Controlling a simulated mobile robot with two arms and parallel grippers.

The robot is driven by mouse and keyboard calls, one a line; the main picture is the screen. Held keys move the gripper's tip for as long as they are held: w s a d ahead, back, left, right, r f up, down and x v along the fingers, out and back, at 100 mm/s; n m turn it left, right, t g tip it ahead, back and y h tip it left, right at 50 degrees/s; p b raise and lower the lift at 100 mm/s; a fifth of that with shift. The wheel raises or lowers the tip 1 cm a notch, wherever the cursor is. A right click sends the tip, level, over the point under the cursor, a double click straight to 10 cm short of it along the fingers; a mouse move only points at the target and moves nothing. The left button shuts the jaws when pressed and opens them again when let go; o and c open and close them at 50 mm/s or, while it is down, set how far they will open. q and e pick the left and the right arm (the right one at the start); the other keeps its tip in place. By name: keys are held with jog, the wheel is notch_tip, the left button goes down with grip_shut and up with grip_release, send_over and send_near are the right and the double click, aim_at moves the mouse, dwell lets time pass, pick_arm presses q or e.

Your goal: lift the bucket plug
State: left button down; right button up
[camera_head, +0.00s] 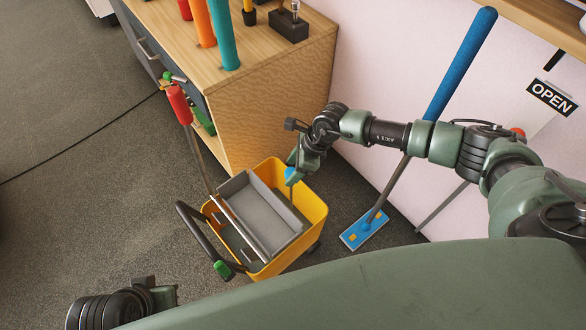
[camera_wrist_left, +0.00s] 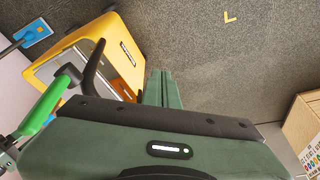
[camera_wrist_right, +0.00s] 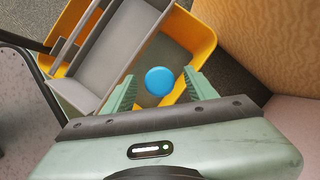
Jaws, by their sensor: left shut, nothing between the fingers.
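The yellow bucket (camera_head: 316,203) stands on the floor with a grey wringer insert. The plug's round blue top (camera_head: 291,176) is at the bucket's far side, on a thin rod in the head view. It also shows in the right wrist view (camera_wrist_right: 159,81). My right gripper (camera_wrist_right: 159,75) is open, with one finger on each side of the blue top; contact cannot be told. In the head view my right gripper (camera_head: 293,168) points down over the bucket. My left gripper (camera_wrist_left: 163,76) is shut and empty, beside the bucket (camera_wrist_left: 122,55) in the left wrist view.
A wooden cabinet (camera_head: 270,105) stands close behind the bucket. A blue-handled mop (camera_head: 457,70) leans at the wall, its blue head (camera_head: 364,230) right of the bucket. The wringer's dark handle (camera_head: 198,232) juts left. A red-gripped tool (camera_head: 180,105) stands behind.

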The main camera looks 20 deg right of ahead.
aim_at(291, 171)
jog(key=shift+s+d+r, duration=0.1)
jog(key=shift+d+r, duration=0.1)
jog(key=shift+r, duration=0.1)
jog(key=p+v, duration=0.1)
jog(key=v, duration=0.2)
pick_arm(q)
jog(key=shift+p+x, duration=0.4)
jog(key=shift+x, duration=1.6)
pick_arm(e)
jog(key=shift+v, duration=1.95)
pick_arm(q)
jog(key=shift+d, duration=0.1)
pick_arm(e)
jog(key=shift+a, duration=0.1)
